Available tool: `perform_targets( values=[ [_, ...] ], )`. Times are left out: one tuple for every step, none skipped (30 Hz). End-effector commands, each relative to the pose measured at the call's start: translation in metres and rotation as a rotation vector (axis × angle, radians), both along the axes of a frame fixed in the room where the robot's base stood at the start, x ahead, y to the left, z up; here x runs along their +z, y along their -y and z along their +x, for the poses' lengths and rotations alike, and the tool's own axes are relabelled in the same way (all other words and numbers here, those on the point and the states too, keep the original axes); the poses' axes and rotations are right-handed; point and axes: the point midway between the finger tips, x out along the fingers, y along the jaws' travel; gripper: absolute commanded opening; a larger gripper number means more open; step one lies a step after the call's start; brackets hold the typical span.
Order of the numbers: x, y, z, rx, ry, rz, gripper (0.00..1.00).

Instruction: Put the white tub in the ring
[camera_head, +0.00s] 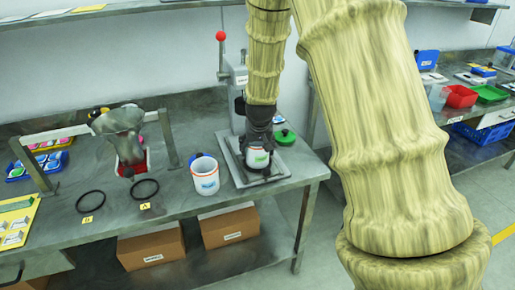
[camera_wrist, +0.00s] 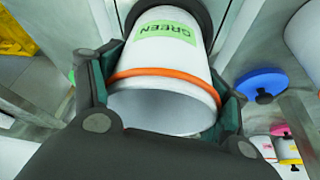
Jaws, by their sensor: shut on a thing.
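My gripper (camera_head: 260,142) is shut on a white tub (camera_head: 258,158) with an orange band and a label reading GREEN. In the wrist view the tub (camera_wrist: 155,68) is between the two fingers, its open mouth facing the camera. In the head view this tub is upright over the press's base plate; I cannot tell whether it touches. A second white tub (camera_head: 205,177) with an orange band and blue label stands left of it on the bench. Two dark rings lie further left: one (camera_head: 145,188) by tag A, the other (camera_head: 90,201) by tag B.
The press (camera_head: 235,72) with a red knob stands behind my gripper. A green lid (camera_head: 285,136) lies to its right. A funnel on a stand (camera_head: 122,125) is behind the rings. Cardboard boxes (camera_head: 150,248) are under the bench (camera_head: 185,215).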

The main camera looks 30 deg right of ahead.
Motion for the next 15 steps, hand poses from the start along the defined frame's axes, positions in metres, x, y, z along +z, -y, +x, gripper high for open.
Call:
perform_targets(
  values=[
    [-0.0052,-0.0014,-0.0032,-0.001,-0.009,0.004,0.42],
    [-0.0053,-0.0016,-0.0032,-0.001,-0.009,0.004,0.42],
    [-0.0056,-0.0017,-0.0034,-0.001,-0.009,0.004,0.42],
    [-0.0058,-0.0017,-0.0035,-0.001,-0.010,0.005,0.42],
    [-0.0059,-0.0017,-0.0035,-0.001,-0.010,0.005,0.42],
    [-0.0060,-0.0016,-0.0034,-0.001,-0.010,0.005,0.42],
    [-0.0062,-0.0017,-0.0034,-0.001,-0.010,0.005,0.42],
    [-0.0060,-0.0016,-0.0033,-0.001,-0.009,0.004,0.78],
    [-0.0057,-0.0014,-0.0032,-0.001,-0.009,0.004,0.85],
    [-0.0055,-0.0014,-0.0031,-0.001,-0.009,0.004,0.91],
    [-0.0054,-0.0014,-0.0031,-0.001,-0.008,0.004,0.96],
    [-0.0051,-0.0013,-0.0030,-0.001,-0.008,0.004,0.96],
    [-0.0050,-0.0013,-0.0030,-0.001,-0.008,0.004,0.96],
    [-0.0048,-0.0013,-0.0029,-0.001,-0.008,0.004,0.96],
    [-0.0047,-0.0013,-0.0028,-0.001,-0.008,0.004,0.96]
  ],
)
